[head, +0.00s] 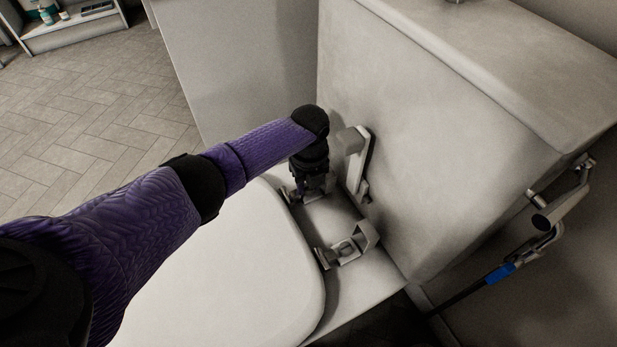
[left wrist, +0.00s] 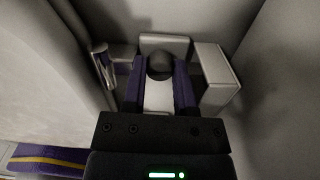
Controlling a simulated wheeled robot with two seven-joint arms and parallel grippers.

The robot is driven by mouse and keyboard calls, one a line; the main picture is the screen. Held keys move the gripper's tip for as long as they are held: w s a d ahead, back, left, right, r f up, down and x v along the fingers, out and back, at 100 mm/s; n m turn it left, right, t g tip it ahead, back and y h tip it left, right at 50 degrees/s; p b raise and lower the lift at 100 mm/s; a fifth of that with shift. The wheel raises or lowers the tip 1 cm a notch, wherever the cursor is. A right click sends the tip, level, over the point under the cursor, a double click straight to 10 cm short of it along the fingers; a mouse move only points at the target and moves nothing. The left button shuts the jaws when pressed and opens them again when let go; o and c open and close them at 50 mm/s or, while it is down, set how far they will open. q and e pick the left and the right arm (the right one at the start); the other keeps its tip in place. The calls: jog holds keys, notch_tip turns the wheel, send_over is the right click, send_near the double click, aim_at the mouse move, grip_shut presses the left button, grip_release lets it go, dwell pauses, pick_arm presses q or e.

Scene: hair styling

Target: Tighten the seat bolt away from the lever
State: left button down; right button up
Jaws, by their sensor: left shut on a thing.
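My left gripper (head: 306,192) reaches down at the far seat hinge, behind the white seat lid (head: 225,260). In the left wrist view its purple fingers are shut on the far seat bolt (left wrist: 160,65), whose rounded dark top shows between them. A pale box-like hinge cover (left wrist: 214,78) is to the right of the fingers. The near seat hinge (head: 352,248) has its cover raised, and the near seat bolt sits inside, small in view. The pale lever (head: 355,155) is on the tank front, just right of my left gripper and closer to the far hinge. My right gripper is not in view.
The tank (head: 430,150) rises close behind the hinges and leaves a narrow strip there. A pipe with a valve and blue band (head: 500,273) is at right. A low shelf (head: 75,32) with bottles stands at the far left. The tiled floor (head: 95,105) is clear.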

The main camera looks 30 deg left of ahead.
pick_arm(q)
jog(key=m, duration=0.2)
jog(key=shift+w+r+m, duration=0.1)
jog(key=shift+m, duration=2.4)
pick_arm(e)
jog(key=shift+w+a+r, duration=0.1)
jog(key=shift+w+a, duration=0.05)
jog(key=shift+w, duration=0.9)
pick_arm(q)
jog(key=shift+c, duration=2)
grip_release()
jog(key=shift+d+r, duration=0.1)
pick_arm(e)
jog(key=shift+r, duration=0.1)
